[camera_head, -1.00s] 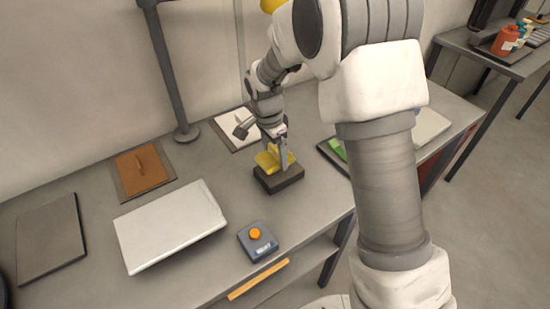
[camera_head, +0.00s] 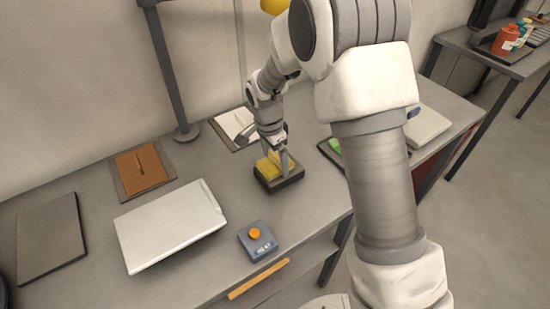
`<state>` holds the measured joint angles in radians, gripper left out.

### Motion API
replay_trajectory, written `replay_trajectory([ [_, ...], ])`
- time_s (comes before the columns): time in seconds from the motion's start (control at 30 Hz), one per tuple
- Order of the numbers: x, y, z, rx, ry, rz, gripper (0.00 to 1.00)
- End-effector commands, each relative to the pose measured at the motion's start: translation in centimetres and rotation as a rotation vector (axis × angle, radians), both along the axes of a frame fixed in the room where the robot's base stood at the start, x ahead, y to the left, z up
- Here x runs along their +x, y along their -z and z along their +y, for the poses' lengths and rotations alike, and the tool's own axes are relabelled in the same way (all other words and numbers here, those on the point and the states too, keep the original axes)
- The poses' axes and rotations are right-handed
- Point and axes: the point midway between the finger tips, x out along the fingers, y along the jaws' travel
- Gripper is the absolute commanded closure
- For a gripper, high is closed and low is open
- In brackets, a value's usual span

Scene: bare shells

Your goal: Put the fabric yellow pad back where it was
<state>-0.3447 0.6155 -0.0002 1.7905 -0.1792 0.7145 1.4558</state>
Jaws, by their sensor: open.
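The yellow pad (camera_head: 268,166) rests on a dark block-like base (camera_head: 281,184) near the middle of the table. My gripper (camera_head: 278,160) is right above the base, with its fingers down at the pad. The gripper is open, and a finger covers part of the pad. Whether the fingers touch the pad cannot be told.
A silver laptop-like slab (camera_head: 170,226) and a grey box with an orange button (camera_head: 257,240) lie in front. An orange pad on a board (camera_head: 142,171), a dark mat (camera_head: 50,237) and a white sheet on a board (camera_head: 236,126) lie around. A lamp post (camera_head: 172,75) stands behind.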

Motion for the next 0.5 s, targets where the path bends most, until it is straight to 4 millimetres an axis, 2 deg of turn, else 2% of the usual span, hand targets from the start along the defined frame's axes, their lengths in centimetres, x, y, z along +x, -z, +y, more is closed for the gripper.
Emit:
replay_trajectory([
  [0.3, -0.3, -6.7, 0.7, 0.003, -0.001, -0.008, 0.00],
  [0.5, -0.6, -10.2, 1.1, 0.003, -0.001, -0.005, 0.00],
])
